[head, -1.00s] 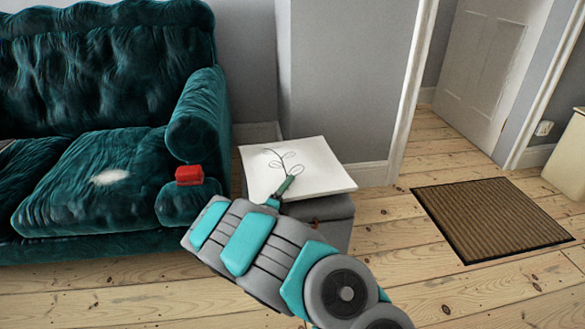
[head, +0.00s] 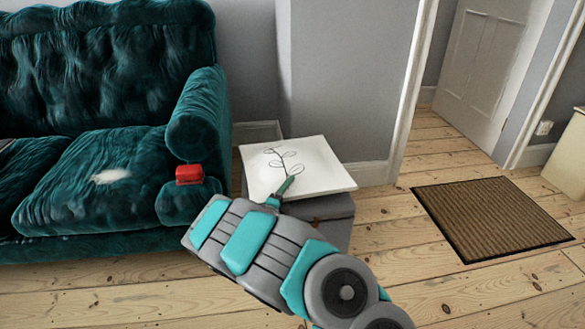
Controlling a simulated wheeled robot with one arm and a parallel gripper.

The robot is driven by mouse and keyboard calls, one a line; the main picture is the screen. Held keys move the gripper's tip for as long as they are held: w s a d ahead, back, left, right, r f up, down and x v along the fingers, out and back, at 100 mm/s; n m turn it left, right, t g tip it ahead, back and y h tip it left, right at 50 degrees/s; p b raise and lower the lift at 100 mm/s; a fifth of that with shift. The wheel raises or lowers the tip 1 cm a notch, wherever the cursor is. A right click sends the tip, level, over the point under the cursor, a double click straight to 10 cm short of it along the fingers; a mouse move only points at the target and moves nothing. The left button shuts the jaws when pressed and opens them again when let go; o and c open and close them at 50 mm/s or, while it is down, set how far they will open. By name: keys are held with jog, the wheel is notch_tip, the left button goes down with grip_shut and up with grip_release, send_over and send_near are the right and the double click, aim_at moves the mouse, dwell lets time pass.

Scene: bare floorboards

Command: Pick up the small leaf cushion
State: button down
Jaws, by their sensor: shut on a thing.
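The small leaf cushion (head: 318,170) is a thin white square with a black leaf sprig drawn on it. In the head view it lies flat on top of a grey box-like stand beside the sofa. My gripper (head: 287,186) is at the cushion's front edge, with a green finger showing over its top face. It is shut on the cushion. The other finger and the grip underneath are hidden by the cushion and my arm.
The grey stand (head: 335,228) is under the cushion, against the grey wall. A brown doormat (head: 490,215) lies on the floorboards at right. Bare floor lies between stand and mat.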

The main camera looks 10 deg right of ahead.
jog(key=shift+r, duration=0.1)
jog(key=shift+r, duration=0.85)
notch_tip(320, 180, up, 2)
jog(key=s+a+r+p, duration=0.1)
jog(key=s+a, duration=0.2)
jog(key=s, duration=1.2)
notch_tip(320, 180, up, 16)
jog(key=p, duration=0.9)
jog(key=shift+s+p, duration=0.35)
jog(key=shift+p, duration=0.05)
jog(key=shift+r, duration=0.1)
